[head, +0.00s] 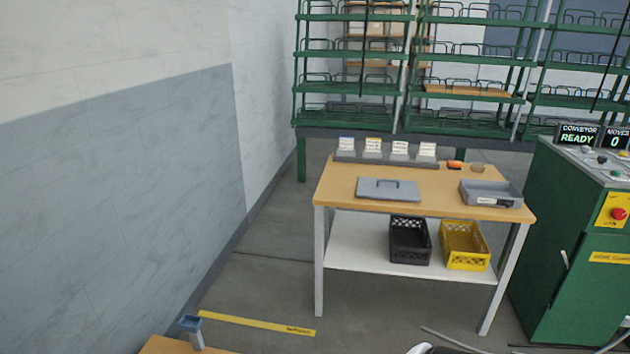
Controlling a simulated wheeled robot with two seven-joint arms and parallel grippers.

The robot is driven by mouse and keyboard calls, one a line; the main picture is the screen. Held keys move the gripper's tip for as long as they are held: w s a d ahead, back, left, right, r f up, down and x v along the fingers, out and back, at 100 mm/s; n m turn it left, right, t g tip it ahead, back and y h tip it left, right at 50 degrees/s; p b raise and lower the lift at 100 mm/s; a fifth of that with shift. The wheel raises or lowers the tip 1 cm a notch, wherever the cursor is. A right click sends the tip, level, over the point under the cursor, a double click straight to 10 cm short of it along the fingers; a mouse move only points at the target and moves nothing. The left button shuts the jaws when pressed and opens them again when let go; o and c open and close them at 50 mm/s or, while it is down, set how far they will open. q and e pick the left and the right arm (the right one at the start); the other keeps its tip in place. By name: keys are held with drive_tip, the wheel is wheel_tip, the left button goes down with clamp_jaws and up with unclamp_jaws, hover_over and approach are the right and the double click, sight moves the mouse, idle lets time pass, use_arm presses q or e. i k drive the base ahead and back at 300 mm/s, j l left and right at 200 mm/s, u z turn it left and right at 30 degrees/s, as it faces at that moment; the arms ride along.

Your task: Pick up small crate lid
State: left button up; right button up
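The small crate lid (375,193) is a flat grey rectangular panel with a dark raised handle on top. It lies flat on the wooden tabletop (440,206), left of the middle. A shallow grey open crate (478,200) with a pale label on its front sits at the right end of the same tabletop, apart from the lid. Neither of my grippers can be made out in the head view. Nothing touches the lid from above.
A card rack (385,160) stands along the table's back edge, with a small orange object (455,165) beside it. Black (408,256) and yellow (460,265) crates sit on the lower shelf. A green machine (570,240) stands right. Floor is open left of the table.

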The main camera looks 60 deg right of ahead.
sight(368, 188)
drive_tip(key=z, duration=2.3)
drive_tip(key=u, duration=1.8)
drive_tip(key=z, duration=1.8)
drive_tip(key=i+z, duration=0.15)
drive_tip(key=i, duration=0.6)
drive_tip(key=i+j+z, duration=0.1)
drive_tip(key=i, duration=0.65)
drive_tip(key=j, duration=0.1)
